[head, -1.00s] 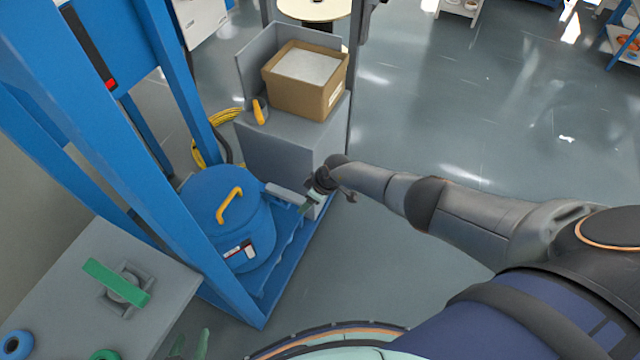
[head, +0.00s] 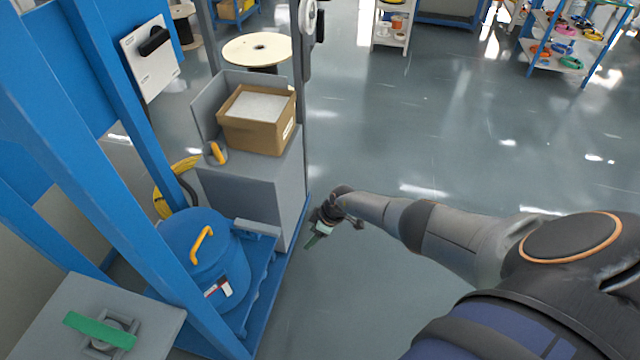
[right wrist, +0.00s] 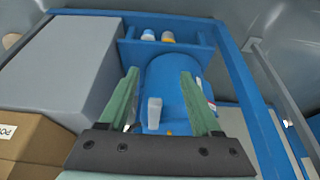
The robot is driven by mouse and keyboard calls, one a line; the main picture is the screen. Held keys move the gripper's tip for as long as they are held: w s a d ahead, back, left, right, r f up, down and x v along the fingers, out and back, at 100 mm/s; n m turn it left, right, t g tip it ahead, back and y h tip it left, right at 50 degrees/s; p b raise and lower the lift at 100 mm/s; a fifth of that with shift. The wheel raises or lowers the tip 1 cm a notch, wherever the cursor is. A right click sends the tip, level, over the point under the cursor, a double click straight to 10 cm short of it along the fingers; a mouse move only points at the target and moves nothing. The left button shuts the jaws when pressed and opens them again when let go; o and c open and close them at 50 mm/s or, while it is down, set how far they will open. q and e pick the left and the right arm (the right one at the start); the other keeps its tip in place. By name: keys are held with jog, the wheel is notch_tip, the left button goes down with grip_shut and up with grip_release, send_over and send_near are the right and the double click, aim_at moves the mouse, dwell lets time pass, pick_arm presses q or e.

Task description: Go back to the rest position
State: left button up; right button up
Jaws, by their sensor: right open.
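My right gripper (head: 316,238) is over the floor, to the right of the blue machine base, empty and apart from everything. In the right wrist view its two green fingers (right wrist: 160,95) stand wide apart with nothing between them touching either one. Beyond them is the blue lidded drum (right wrist: 172,75). In the head view this drum (head: 203,255), with a yellow handle (head: 201,243) on its lid, stands inside the blue frame. My left gripper is not in view.
A grey cabinet (head: 262,195) carries an open cardboard box (head: 257,137) of white material. Blue frame posts (head: 150,110) rise at the left. Open floor (head: 430,130) lies beyond my right arm.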

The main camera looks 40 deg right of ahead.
jog(key=shift+s+d, duration=0.45)
jog(key=shift+s, duration=0.05)
jog(key=s+a+r+t+y, duration=0.2)
jog(key=s+a+t, duration=0.1)
jog(key=a, duration=0.7)
jog(key=s+a+r+t+y, duration=0.2)
jog(key=a+t, duration=0.2)
jog(key=a, duration=0.6)
jog(key=s+d+r+m+h, duration=0.2)
jog(key=s+m, duration=0.1)
jog(key=s, duration=0.5)
jog(key=s+d+r+m+g+h, duration=0.1)
jog(key=s+d+r+m+h, duration=0.1)
jog(key=s, duration=0.6)
jog(key=shift+s+d+r+m, duration=0.25)
jog(key=shift+r+m, duration=0.15)
jog(key=shift+r, duration=0.15)
